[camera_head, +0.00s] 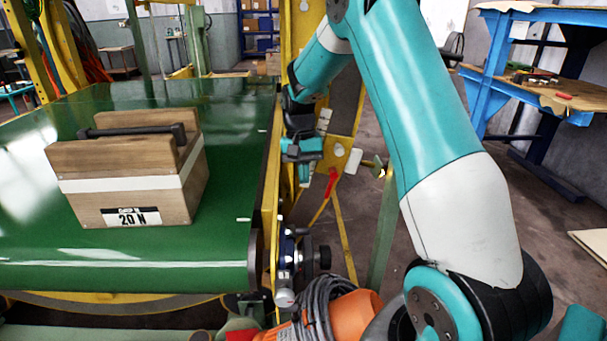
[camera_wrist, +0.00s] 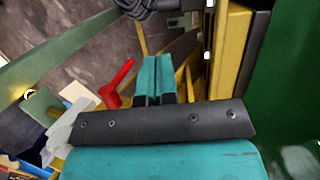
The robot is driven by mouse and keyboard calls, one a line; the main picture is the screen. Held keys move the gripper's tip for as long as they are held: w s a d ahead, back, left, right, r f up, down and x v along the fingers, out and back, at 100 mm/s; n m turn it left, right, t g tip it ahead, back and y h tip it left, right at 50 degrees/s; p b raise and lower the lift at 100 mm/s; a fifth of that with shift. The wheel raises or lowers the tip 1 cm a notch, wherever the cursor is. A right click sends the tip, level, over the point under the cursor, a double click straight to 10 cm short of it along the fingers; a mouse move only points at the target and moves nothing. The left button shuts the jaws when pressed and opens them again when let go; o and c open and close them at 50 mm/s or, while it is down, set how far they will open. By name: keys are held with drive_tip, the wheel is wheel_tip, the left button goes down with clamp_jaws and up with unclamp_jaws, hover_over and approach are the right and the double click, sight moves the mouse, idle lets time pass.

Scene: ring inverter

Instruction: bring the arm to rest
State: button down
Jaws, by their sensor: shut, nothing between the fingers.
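My gripper (camera_head: 305,174) hangs at the end of my teal and white arm, beside the right edge of the green conveyor belt (camera_head: 228,225). In the wrist view my gripper's two teal fingers (camera_wrist: 157,76) lie side by side, shut with nothing between them. My arm is bent, with its forearm reaching up and over from the lower right in the head view.
A wooden box (camera_head: 128,185) with a black handle and a "20 N" label stands on the belt. A red lever (camera_head: 331,183) on the yellow frame is close to my gripper; it also shows in the wrist view (camera_wrist: 116,82). A blue workbench (camera_head: 484,75) stands right.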

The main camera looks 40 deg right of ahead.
idle(0.4)
